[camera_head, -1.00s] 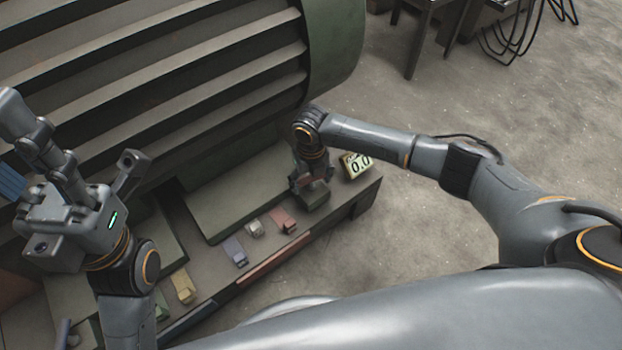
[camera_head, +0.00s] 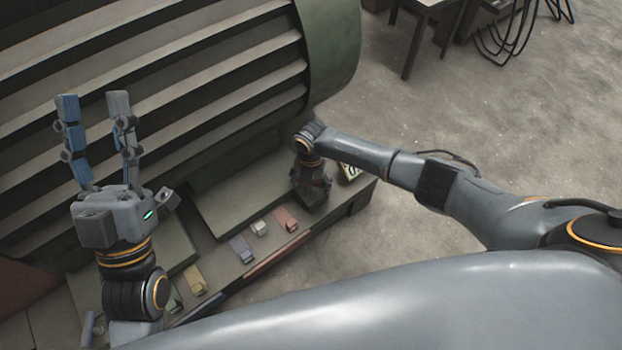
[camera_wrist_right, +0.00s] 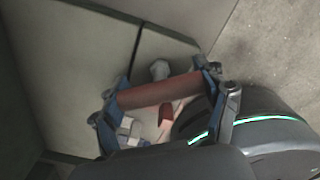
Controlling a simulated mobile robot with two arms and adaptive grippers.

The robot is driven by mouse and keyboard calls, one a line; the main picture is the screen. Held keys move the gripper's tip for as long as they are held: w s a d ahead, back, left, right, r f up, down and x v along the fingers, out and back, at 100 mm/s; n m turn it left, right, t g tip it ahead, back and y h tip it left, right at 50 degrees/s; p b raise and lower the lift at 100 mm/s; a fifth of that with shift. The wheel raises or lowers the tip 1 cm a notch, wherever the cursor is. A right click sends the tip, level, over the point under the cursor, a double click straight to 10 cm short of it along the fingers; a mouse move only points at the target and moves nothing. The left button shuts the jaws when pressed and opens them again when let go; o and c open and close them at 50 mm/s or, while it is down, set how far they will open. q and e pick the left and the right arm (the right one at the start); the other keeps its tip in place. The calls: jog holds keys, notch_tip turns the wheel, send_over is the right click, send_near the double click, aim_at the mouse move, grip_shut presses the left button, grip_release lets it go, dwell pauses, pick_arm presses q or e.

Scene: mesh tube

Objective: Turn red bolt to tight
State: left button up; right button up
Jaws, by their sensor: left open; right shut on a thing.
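A reddish-brown bar (camera_wrist_right: 160,92), which looks like part of the red bolt, lies across the right wrist view. My right gripper (camera_head: 313,188) has a finger at each end of the bar and is shut on it. In the head view this gripper points down at the right end of the machine's ledge, and its own wrist hides the bar there. The rest of the bolt cannot be made out. My left gripper (camera_head: 93,96) is open and empty, fingers pointing up, in front of the slatted panel.
Small coloured blocks line the ledge: red (camera_head: 285,219), grey (camera_head: 260,228), bluish (camera_head: 241,249) and yellow (camera_head: 195,281). A raised plate (camera_head: 240,195) lies behind them. The slatted machine (camera_head: 200,90) fills the back left. Bare floor (camera_head: 440,110) is free on the right.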

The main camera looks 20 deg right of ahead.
jog(key=m+p, duration=0.1)
jog(key=m, duration=0.1)
jog(key=shift+r+m, duration=0.1)
jog(key=shift+m, duration=0.2)
pick_arm(q)
jog(key=w+f+g+y+p, duration=0.25)
jog(key=w+f+g, duration=0.45)
jog(key=f, duration=0.4)
pick_arm(e)
jog(key=m, duration=0.2)
jog(key=shift+m+b, duration=0.3)
jog(key=m+p, duration=0.2)
jog(key=m, duration=0.4)
pick_arm(q)
jog(key=s+a+f+g+y, duration=0.1)
jog(key=s+f+g, duration=0.1)
jog(key=f+g, duration=0.2)
jog(key=s+a+f+g+y, duration=0.2)
jog(key=s+f+g, duration=0.1)
jog(key=f, duration=0.5)
jog(key=shift+s+n+g+p, duration=0.25)
jog(key=shift+n+g+p, duration=0.05)
jog(key=shift+g, duration=0.6)
pick_arm(e)
jog(key=shift+m, duration=0.6)
jog(key=o, duration=1.2)
jog(key=shift+c, duration=0.2)
